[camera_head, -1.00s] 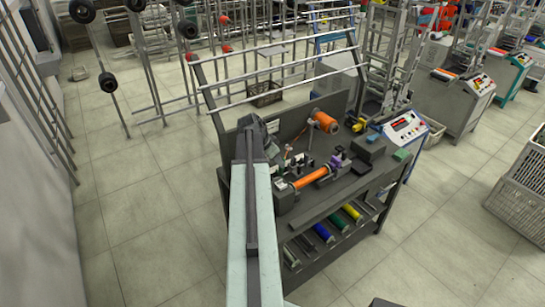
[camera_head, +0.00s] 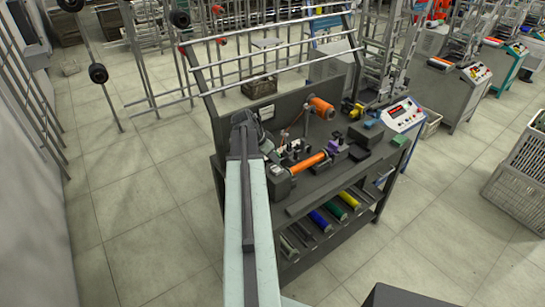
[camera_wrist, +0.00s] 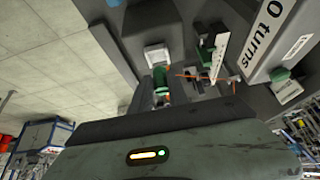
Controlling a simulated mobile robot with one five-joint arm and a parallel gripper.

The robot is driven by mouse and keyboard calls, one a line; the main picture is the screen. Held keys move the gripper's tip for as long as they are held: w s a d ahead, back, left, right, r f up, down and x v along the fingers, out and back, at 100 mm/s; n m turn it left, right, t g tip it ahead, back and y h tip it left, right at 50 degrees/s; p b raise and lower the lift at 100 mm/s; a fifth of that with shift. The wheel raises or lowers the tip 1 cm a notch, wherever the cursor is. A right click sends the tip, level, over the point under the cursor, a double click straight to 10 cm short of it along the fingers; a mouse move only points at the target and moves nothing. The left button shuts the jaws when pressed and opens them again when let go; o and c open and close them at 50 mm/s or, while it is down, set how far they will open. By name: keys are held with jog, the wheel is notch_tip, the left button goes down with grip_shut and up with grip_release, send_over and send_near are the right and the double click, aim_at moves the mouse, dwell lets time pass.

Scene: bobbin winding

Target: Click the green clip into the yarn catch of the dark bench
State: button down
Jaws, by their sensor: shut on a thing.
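The dark bench (camera_head: 305,200) stands right of my arm in the head view. My arm reaches to its near left corner; the fingertips are hidden there. In the wrist view my gripper's broad grey-green body fills the bottom, and its jaws (camera_wrist: 160,92) are mostly hidden behind it. The green clip (camera_wrist: 160,78) shows just past that body, near a white block (camera_wrist: 157,54), and appears held. An orange yarn (camera_wrist: 188,76) runs to its right, beside a white marked strip (camera_wrist: 219,52). I cannot clearly pick out the yarn catch.
An orange bobbin (camera_head: 308,163) and an orange cone (camera_head: 321,107) sit on the bench top. Coloured rolls (camera_head: 319,220) lie on its lower shelf. A metal rack rises behind. A control panel (camera_head: 400,112) and crate (camera_head: 518,178) stand right. Tiled floor is clear at left.

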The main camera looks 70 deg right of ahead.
jog(key=shift+f, duration=0.15)
jog(key=shift+f+b, duration=1.9)
jog(key=shift+b, duration=0.2)
jog(key=c, duration=1.2)
grip_release()
jog(key=shift+r, duration=0.15)
jog(key=p+v, duration=0.7)
jog(key=shift+a+r, duration=0.15)
jog(key=shift+r, duration=0.15)
